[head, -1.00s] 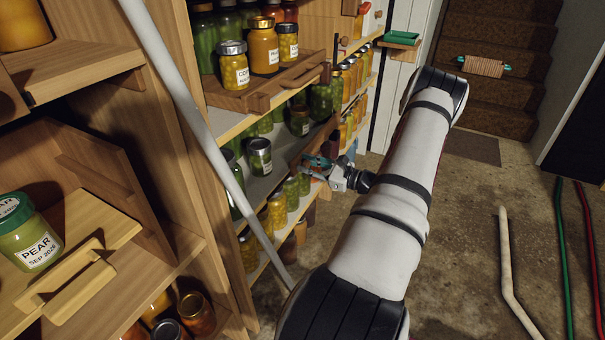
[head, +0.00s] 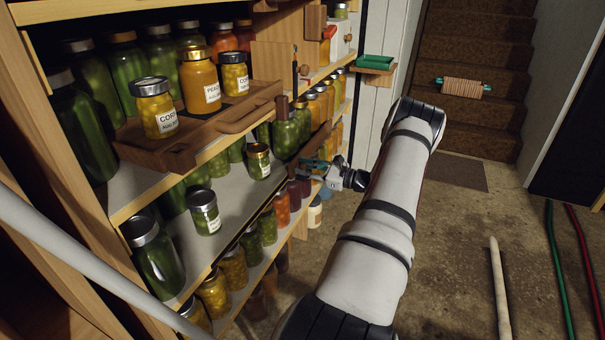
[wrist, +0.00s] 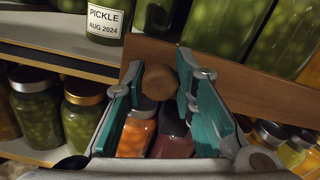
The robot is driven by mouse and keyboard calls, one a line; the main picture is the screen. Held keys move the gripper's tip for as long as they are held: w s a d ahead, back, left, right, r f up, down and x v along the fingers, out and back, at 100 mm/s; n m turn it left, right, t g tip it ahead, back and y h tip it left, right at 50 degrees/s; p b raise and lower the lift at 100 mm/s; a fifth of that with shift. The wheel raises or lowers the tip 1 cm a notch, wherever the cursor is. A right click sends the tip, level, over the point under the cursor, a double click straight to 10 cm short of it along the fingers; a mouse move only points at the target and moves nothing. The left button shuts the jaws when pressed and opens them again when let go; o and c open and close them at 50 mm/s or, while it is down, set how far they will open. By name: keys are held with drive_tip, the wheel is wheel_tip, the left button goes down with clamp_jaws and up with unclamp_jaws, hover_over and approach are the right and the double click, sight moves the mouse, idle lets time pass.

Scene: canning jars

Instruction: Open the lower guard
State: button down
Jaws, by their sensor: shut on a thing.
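The lower guard (head: 318,143) is a brown wooden board at the front of the middle shelf, near its far end. In the wrist view the board (wrist: 240,85) runs slanting across the picture, with a round wooden knob (wrist: 160,80) on its near face. My gripper (head: 314,166) is at the board in the head view. In the wrist view its teal-padded fingers (wrist: 160,98) stand on either side of the knob and are shut on it. The exact contact is partly hidden by the fingers.
A pickle jar (wrist: 107,20) and a gold-lidded jar (head: 258,161) stand on the middle shelf. Jars with orange and dark contents sit below the fingers. An upper tray (head: 160,150) holds labelled jars. A pale pole (head: 90,265) crosses the near left.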

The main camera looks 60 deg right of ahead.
drive_tip(key=shift+d, duration=0.25)
drive_tip(key=shift+f, duration=0.1)
drive_tip(key=c, duration=1.3)
unclamp_jaws()
drive_tip(key=s, duration=1.2)
drive_tip(key=shift+d, duration=0.45)
